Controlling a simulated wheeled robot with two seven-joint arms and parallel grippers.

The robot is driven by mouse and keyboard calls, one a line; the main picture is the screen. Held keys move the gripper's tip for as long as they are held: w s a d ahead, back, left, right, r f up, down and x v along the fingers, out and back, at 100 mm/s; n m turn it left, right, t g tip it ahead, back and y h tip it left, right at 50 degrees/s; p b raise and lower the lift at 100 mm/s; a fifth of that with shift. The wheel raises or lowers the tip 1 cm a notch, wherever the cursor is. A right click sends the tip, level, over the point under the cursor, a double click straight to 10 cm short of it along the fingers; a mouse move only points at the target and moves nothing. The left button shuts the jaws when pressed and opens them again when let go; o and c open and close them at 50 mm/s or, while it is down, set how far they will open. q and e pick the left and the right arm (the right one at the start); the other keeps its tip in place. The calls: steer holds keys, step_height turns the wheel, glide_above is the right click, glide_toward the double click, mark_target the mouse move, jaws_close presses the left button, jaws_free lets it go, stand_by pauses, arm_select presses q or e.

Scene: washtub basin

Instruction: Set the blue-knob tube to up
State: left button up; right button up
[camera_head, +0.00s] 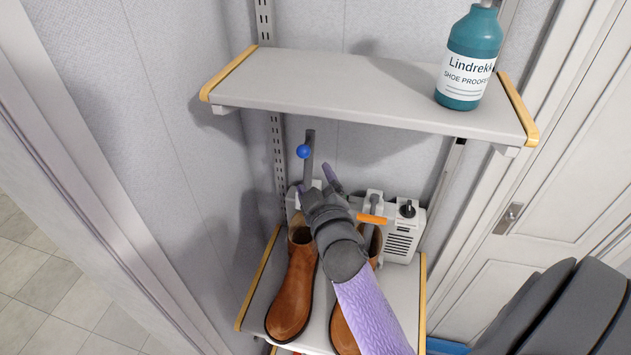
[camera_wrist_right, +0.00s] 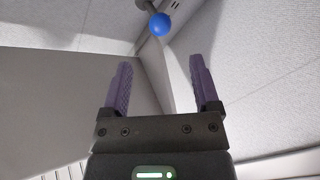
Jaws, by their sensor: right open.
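My right gripper (camera_head: 320,183) is open and empty, just below and beside the knob in the head view; one purple finger shows clearly there, the other is hard to make out. In the right wrist view the open fingers (camera_wrist_right: 161,68) point toward the blue knob (camera_wrist_right: 160,24), which lies beyond the tips and roughly between them. The tube's lower end is hidden by my gripper. My left gripper is not in view.
A second tube with an orange piece (camera_head: 372,219) stands right of my gripper, near a black dial (camera_head: 407,208). Brown boots (camera_head: 292,293) stand on the lower shelf (camera_head: 253,300). The upper shelf (camera_head: 345,88) overhangs closely and carries a teal bottle (camera_head: 470,55).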

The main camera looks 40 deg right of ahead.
steer(key=shift+s, duration=0.1)
steer(key=s+a+f+m+g+y, duration=0.1)
steer(key=s+a+f+g+y, duration=0.1)
steer(key=s+a+f+g, duration=0.35)
steer(key=s+a+f+g+y+b, duration=0.1)
steer(key=s+a+f+g+y, duration=0.15)
steer(key=s, duration=0.65)
steer(key=s+a+f+m+g+y, duration=0.1)
steer(key=s+a+f+g+y, duration=0.1)
steer(key=s+a+f+g, duration=0.4)
steer(key=s+d+f+b, duration=0.15)
steer(key=f+b, duration=0.55)
steer(key=f, duration=0.8)
steer(key=s+f+b, duration=0.2)
steer(key=f+b, duration=0.5)
steer(key=f, duration=0.7)
steer(key=s+d+f+g+b, duration=0.1)
steer(key=s+f+b, duration=0.5)
steer(key=f, duration=0.5)
steer(key=s+d+f+g+b, duration=0.1)
steer(key=s+d+f+b, duration=0.1)
steer(key=s+f+b, duration=0.4)
step_height(320, 180, down, 5)
steer(key=shift+s+f, duration=0.1)
steer(key=shift+s, duration=0.75)
